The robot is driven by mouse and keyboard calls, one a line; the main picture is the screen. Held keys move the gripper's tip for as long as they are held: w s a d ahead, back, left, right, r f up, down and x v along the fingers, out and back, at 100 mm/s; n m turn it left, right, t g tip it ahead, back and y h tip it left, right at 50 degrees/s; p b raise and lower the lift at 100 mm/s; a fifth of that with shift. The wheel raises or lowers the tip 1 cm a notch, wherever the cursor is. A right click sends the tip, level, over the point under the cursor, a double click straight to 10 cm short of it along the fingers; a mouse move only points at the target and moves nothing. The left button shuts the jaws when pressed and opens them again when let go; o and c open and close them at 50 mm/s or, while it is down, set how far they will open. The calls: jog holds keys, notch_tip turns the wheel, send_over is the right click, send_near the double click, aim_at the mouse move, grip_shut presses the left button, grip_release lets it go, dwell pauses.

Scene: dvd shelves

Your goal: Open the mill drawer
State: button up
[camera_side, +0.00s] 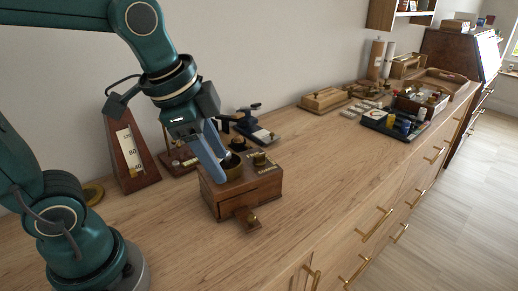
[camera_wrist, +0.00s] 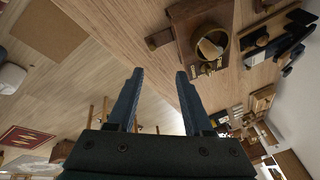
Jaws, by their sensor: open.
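The mill (camera_side: 262,190) is a brown wooden box with a brass bowl (camera_side: 233,167) and a brass knob on top; it stands on the wooden counter. A small wooden piece with a brass knob (camera_side: 251,221) sticks out low at its front. It looks like the drawer, but I cannot tell how far it stands out. In the wrist view the mill (camera_wrist: 188,25) is at the upper right, with the small piece (camera_wrist: 158,39) at its left. My gripper (camera_wrist: 160,74) is open and empty, above the mill near the bowl in the side view.
A wooden metronome-like stand (camera_side: 128,150) and a dark device (camera_side: 252,132) stand behind the mill. A wooden box (camera_side: 325,100) and a dark tray of bottles (camera_side: 395,123) are farther right. The counter in front and right of the mill is clear.

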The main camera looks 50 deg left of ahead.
aim_at(252, 216)
jog(key=w+f+m+g, duration=0.1)
jog(key=w+f, duration=0.1)
jog(key=w+d+f+m+g, duration=0.1)
jog(key=f, duration=0.2)
jog(key=w+f+m+g, duration=0.1)
jog(key=w+f, duration=0.1)
jog(key=shift+w+d+f+m+g, duration=0.3)
jog(key=shift+w+f, duration=0.05)
jog(key=shift+f, duration=0.05)
jog(key=shift+s+f, duration=0.2)
jog(key=shift+f, duration=2.8)
grip_shut()
